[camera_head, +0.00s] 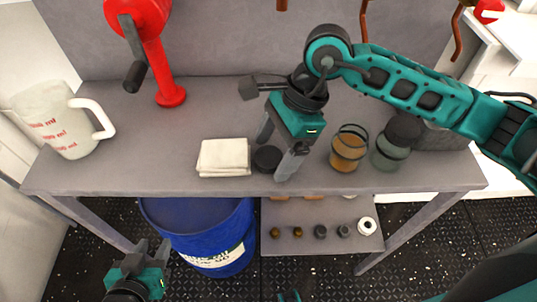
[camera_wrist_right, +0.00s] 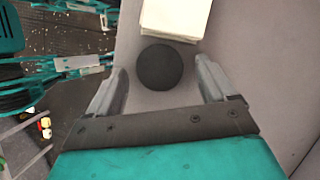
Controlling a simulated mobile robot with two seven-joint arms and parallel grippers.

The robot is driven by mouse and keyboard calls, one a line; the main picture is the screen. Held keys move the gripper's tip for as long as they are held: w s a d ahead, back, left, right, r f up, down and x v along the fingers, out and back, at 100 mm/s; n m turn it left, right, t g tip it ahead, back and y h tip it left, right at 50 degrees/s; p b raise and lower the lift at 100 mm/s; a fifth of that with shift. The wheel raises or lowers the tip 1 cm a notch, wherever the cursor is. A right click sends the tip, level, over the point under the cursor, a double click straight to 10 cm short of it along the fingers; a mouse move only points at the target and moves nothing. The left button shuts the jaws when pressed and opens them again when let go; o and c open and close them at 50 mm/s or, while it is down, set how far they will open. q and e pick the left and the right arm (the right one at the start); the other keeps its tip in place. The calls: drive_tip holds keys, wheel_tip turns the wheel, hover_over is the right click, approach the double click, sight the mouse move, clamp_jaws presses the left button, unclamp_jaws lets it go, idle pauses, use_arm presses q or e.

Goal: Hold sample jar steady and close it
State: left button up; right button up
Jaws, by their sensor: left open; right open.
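A black round lid (camera_head: 266,158) lies flat on the grey bench, just right of a folded white cloth. My right gripper (camera_head: 271,161) points down over it, open, one finger on each side. In the right wrist view the lid (camera_wrist_right: 160,67) sits between the fingertips with a gap to each. A glass jar with amber-brown contents (camera_head: 348,151) stands upright to the right and appears to have no lid. A clear greenish jar (camera_head: 389,156) with a dark lid (camera_head: 403,131) stands beside it, partly behind my right arm. My left gripper (camera_head: 153,252) is open and empty, below the bench's front edge.
The folded cloth (camera_head: 224,157) is close to the lid. A red crank device (camera_head: 158,55) and a white measuring jug (camera_head: 58,120) stand at the left. A blue drum (camera_head: 205,228) and a low shelf with small parts (camera_head: 310,215) are under the bench (camera_head: 215,105).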

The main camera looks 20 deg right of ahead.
sight(275, 154)
drive_tip(key=shift+c, duration=0.5)
drive_tip(key=c, duration=1)
wheel_tip(275, 154, up, 20)
drive_tip(key=p, duration=0.1)
drive_tip(key=shift+p, duration=0.4)
